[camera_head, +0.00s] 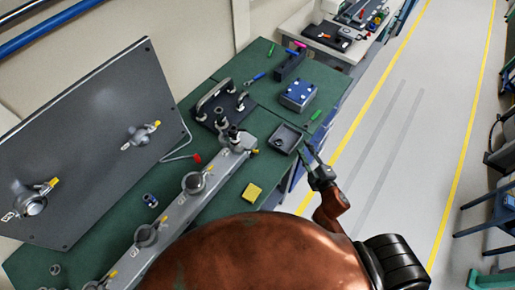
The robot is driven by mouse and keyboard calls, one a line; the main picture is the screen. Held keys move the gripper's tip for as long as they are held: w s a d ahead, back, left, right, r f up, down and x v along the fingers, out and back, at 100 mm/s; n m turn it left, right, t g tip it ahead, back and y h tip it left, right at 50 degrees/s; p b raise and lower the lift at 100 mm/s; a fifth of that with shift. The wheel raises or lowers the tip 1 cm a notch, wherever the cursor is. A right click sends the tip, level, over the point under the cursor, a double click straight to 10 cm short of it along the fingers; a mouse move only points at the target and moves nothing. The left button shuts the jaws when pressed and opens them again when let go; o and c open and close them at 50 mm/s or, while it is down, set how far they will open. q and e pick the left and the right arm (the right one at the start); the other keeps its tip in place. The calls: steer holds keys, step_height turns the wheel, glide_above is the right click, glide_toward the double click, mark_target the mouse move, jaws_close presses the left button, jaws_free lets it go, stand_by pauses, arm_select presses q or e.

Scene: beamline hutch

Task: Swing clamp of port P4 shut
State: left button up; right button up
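Round metal ports with yellow-tipped clamp handles sit on a long grey rail across the green bench. One port (195,182) is mid-rail, one (146,236) is nearer, and a yellow tip (255,151) shows at the far end. The upright grey panel (95,130) carries two more such ports (139,136) and (33,205). The small labels are too small to read, so I cannot tell which is P4 or how its clamp stands. My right gripper (311,150) is open and empty, right of the bench beside a small grey tray. My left gripper is not in view.
A red-tipped bent rod (184,156) lies near the panel. The floor aisle (405,130) is clear.

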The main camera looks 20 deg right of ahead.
steer(key=a+r+n+y, duration=0.5)
steer(key=a+n, duration=0.2)
steer(key=a, duration=0.1)
steer(key=n+g+y, duration=0.2)
steer(key=n+y, duration=0.4)
steer(key=n, duration=0.1)
glide_toward(256, 151)
steer(key=x, duration=0.5)
steer(key=p+x, duration=0.1)
steer(key=x, duration=0.2)
steer(key=p+x, duration=0.1)
steer(key=x, duration=0.1)
steer(key=shift+w+f, duration=0.2)
steer(key=shift+f, duration=0.15)
steer(key=shift+c, duration=0.4)
jaws_close()
